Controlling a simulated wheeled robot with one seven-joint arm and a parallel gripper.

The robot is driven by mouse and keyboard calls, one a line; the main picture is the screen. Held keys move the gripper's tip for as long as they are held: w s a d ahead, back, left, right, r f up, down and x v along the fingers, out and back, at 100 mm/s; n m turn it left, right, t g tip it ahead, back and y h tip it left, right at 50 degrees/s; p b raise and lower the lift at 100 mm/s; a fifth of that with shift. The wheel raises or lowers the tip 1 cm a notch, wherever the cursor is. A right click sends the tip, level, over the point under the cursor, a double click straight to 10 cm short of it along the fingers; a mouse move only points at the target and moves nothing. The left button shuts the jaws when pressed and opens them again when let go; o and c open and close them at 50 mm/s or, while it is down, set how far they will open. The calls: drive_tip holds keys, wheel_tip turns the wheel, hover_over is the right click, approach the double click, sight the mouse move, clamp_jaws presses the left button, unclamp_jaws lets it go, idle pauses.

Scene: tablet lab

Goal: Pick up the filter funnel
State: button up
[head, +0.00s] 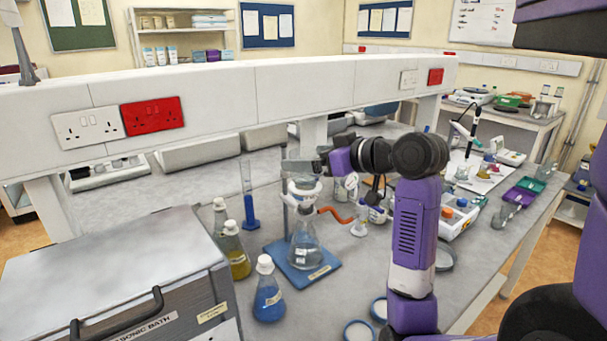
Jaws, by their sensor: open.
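The filter funnel (304,187) is a clear, pale-topped piece. It sits upright in the neck of a clear conical flask (304,248), which stands on a blue base plate (318,274) with a thin upright rod behind it. An orange hose (336,214) runs from near the flask's neck to the right.
A blue-filled flask (269,293) and a yellow-filled flask (234,252) stand left of the base plate. A blue cylinder (249,205) stands behind. The sonic bath (125,265) fills the front left. A white bottle tray (455,217) lies right of my arm.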

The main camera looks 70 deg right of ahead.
sight(297, 156)
drive_tip(key=shift+d+p+x, duration=0.2)
drive_tip(key=shift+p+x, duration=0.05)
drive_tip(key=shift+x, duration=1.05)
drive_tip(key=shift+d+p+x, duration=0.2)
drive_tip(key=shift+p+x, duration=0.05)
drive_tip(key=shift+x, duration=1.1)
drive_tip(key=shift+s+f, duration=0.15)
drive_tip(key=shift+s, duration=0.05)
drive_tip(key=c, duration=1.4)
drive_tip(key=shift+c, duration=0.2)
